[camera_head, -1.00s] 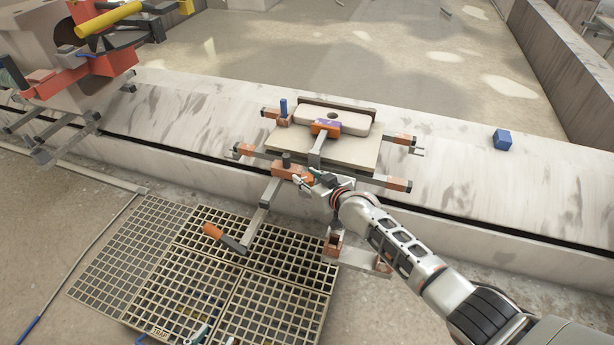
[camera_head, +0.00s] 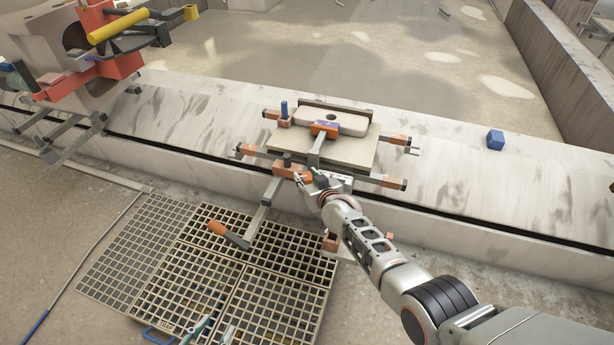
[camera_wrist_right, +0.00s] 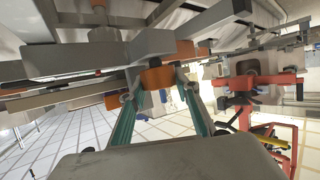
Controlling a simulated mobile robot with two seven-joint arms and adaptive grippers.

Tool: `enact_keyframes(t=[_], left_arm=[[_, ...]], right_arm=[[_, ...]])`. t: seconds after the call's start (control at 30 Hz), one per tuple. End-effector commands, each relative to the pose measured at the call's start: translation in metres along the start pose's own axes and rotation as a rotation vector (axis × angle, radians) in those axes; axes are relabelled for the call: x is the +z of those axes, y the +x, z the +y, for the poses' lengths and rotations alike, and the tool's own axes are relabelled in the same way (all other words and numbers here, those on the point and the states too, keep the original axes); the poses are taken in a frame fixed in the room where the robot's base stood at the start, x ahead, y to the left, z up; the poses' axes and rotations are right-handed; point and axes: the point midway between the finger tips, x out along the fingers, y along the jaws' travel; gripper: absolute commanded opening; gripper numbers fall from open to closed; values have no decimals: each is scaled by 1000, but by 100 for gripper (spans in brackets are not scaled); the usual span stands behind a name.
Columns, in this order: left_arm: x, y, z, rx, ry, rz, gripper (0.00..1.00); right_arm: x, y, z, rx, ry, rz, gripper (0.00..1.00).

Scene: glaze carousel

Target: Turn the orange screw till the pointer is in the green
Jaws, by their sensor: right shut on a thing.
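My right gripper (camera_head: 312,180) is at the near side of the clamp frame, beside an orange block (camera_head: 283,169). In the right wrist view its two teal fingers (camera_wrist_right: 158,100) are closed around an orange part (camera_wrist_right: 157,78), which looks like the orange screw. In the head view the fingers and wrist largely hide that part. No pointer or green zone can be made out in either view. My left gripper (camera_head: 208,329) shows at the bottom edge, its green fingertips apart with nothing seen between them.
A pale board (camera_head: 355,155) lies on the frame under an orange and purple clamp (camera_head: 325,129). An orange-handled lever (camera_head: 228,234) juts over the floor grating (camera_head: 150,250). A blue cube (camera_head: 495,140) sits on the ledge at right. A red stand (camera_head: 110,65) is at upper left.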

Motion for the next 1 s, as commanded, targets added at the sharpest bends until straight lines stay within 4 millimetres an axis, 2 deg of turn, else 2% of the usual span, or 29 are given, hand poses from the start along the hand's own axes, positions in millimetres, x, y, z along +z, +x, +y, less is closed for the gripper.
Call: enact_keyframes(t=[0.23, 0.27, 0.3, 0.33, 0.77, 1.0], left_arm=[[0, 0, 1, -1, -5, -2, 35], [0, 0, 1, -1, -5, -2, 35], [0, 0, 1, -1, -5, -2, 35], [0, 0, 1, -1, -5, -2, 35], [1, -2, 2, 4, 1, -3, 35], [0, -1, 1, 2, 0, -1, 35]], right_arm=[[0, 0, -1, -2, 0, 0, 10], [0, 0, -1, -2, 0, 0, 34], [0, 0, -1, -2, 0, 0, 44], [0, 0, -1, -2, 0, 0, 49], [0, -1, 0, -1, 0, 1, 49], [1, -13, 0, -1, 1, 2, 49]])
